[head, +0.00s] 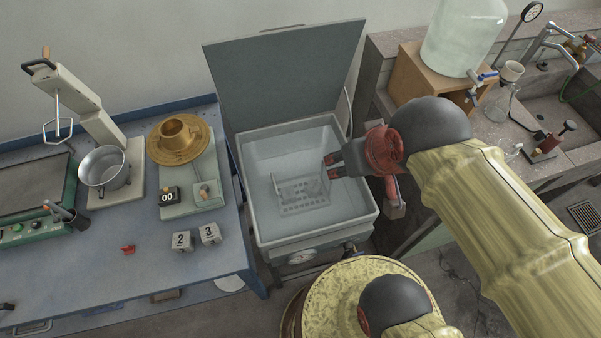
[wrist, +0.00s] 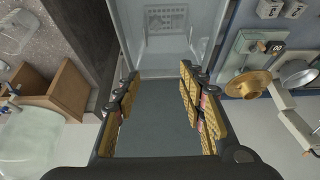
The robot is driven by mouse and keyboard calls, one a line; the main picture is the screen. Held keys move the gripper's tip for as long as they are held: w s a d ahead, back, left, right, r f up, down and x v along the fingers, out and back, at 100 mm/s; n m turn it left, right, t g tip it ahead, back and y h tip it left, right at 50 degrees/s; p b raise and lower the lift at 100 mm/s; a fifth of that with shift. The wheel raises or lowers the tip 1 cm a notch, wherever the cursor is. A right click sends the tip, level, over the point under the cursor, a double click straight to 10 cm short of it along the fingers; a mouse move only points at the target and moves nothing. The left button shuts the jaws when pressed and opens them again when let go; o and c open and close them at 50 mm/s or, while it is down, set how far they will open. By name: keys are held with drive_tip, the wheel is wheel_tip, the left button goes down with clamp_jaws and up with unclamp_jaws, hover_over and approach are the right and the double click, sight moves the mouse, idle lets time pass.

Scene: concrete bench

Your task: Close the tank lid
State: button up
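The tank (head: 257,225) is a light grey open basin with a perforated rack (head: 302,195) inside. Its dark grey lid (head: 285,78) stands raised at the back edge, tilted back toward the wall. My gripper (head: 329,167) is over the right part of the tank opening, in front of the lid. In the wrist view my gripper (wrist: 158,75) has its two fingers spread wide with nothing between them. The lid (wrist: 155,115) shows behind the gap between the fingers, and the tank interior (wrist: 168,50) shows above. I see no contact between fingers and lid.
A blue bench (head: 100,280) on the left holds a pot (head: 104,168), a brass flanged part (head: 178,138) and numbered blocks (head: 196,237). On the right, a wooden box (head: 415,80) bears a large glass bottle (head: 460,38) beside a sink (head: 545,105).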

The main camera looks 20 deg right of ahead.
drive_tip(key=shift+c, duration=1.2)
